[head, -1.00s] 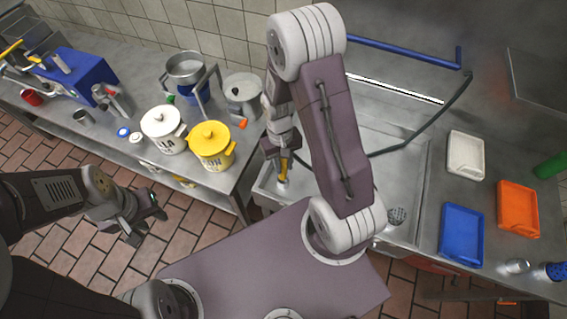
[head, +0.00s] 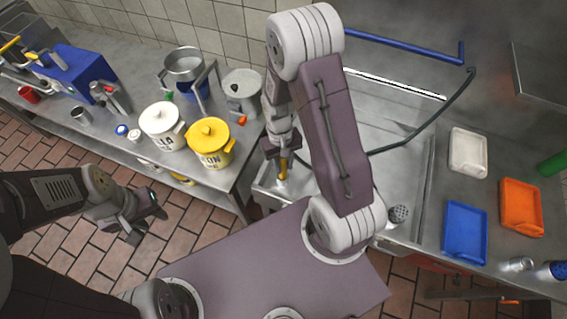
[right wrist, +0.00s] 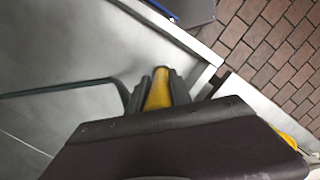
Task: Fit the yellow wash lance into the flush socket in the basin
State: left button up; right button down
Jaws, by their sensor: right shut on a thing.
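The yellow wash lance (head: 284,163) is held in my right gripper (head: 282,152) over the left front corner of the steel basin (head: 264,191). It points down and looks nearly upright. Its lower end is close to a small pale spot at that corner. I cannot tell whether it is in the socket, which I cannot make out clearly. In the right wrist view the lance (right wrist: 158,88) sits between the two dark fingers (right wrist: 158,94). My left gripper (head: 148,223) is open and empty above the tiled floor, away from the basin.
A dark hose (head: 392,147) crosses the basin. White (head: 468,152), orange (head: 521,207) and blue (head: 464,232) trays lie on the counter at right. A yellow pot (head: 211,141) and a white pot (head: 162,127) stand on the left counter, near my right gripper.

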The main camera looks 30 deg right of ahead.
aim_at(283, 170)
jog(key=shift+f+b, duration=1.3)
jog(key=shift+f, duration=0.55)
jog(key=c, duration=1.1)
grip_release()
jog(key=r, duration=0.3)
jog(key=w+r, duration=0.1)
jog(key=r, duration=0.5)
jog(key=shift+w+d, duration=0.1)
jog(key=shift+w, duration=0.1)
